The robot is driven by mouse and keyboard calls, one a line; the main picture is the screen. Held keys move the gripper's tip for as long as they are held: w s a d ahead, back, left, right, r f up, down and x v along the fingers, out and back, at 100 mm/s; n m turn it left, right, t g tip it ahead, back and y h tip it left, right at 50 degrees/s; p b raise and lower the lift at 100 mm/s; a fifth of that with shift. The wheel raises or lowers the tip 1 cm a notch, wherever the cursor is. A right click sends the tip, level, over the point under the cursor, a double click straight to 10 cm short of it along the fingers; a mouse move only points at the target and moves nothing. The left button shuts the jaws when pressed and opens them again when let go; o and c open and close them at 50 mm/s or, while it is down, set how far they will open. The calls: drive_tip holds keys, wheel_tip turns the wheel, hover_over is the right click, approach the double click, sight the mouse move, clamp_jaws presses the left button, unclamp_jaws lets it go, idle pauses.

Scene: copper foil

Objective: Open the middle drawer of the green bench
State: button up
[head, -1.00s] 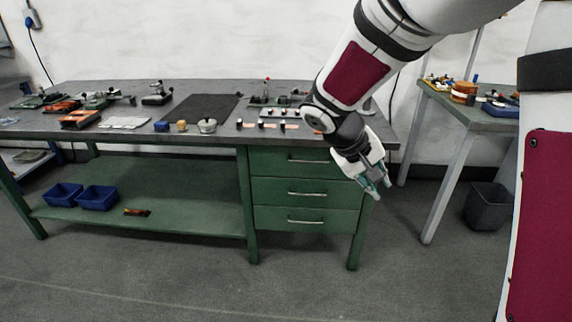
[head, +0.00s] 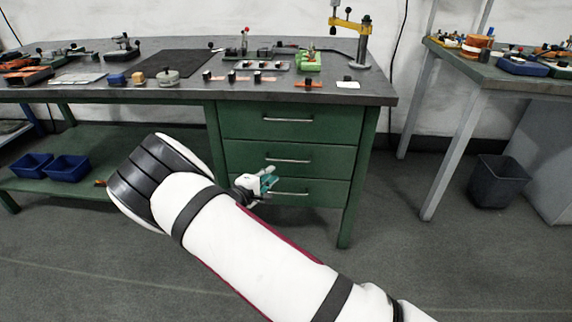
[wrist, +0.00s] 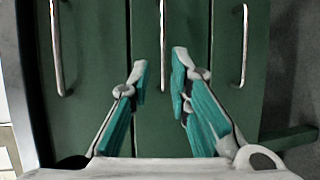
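The green bench (head: 212,145) has a stack of three drawers at its right end, all closed. The middle drawer (head: 325,161) has a silver bar handle (head: 288,160). My gripper (head: 268,179) is in front of the middle and bottom drawers, left of the handles' centres. In the wrist view, my gripper (wrist: 161,70) is open and empty, with teal-padded fingers. The middle handle (wrist: 162,40) lies lengthwise in line with the gap between the fingertips. The fingers appear short of it; contact cannot be told.
The top drawer handle (head: 288,120) and bottom drawer handle (head: 292,193) lie on either side. The bench top (head: 330,92) holds tools and small parts. A dark bin (head: 500,183) stands right. The floor before the drawers is clear.

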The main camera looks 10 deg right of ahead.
sight(286, 161)
drive_tip(key=b+x, duration=0.1)
drive_tip(key=x, duration=0.3)
drive_tip(key=b+x, duration=0.1)
drive_tip(key=x, duration=0.4)
drive_tip(key=b+x, duration=0.1)
drive_tip(key=x, duration=0.4)
drive_tip(key=shift+w+a+f+b, duration=0.25)
drive_tip(key=shift+a+f+b, duration=0.1)
drive_tip(key=shift+a, duration=0.1)
clamp_jaws()
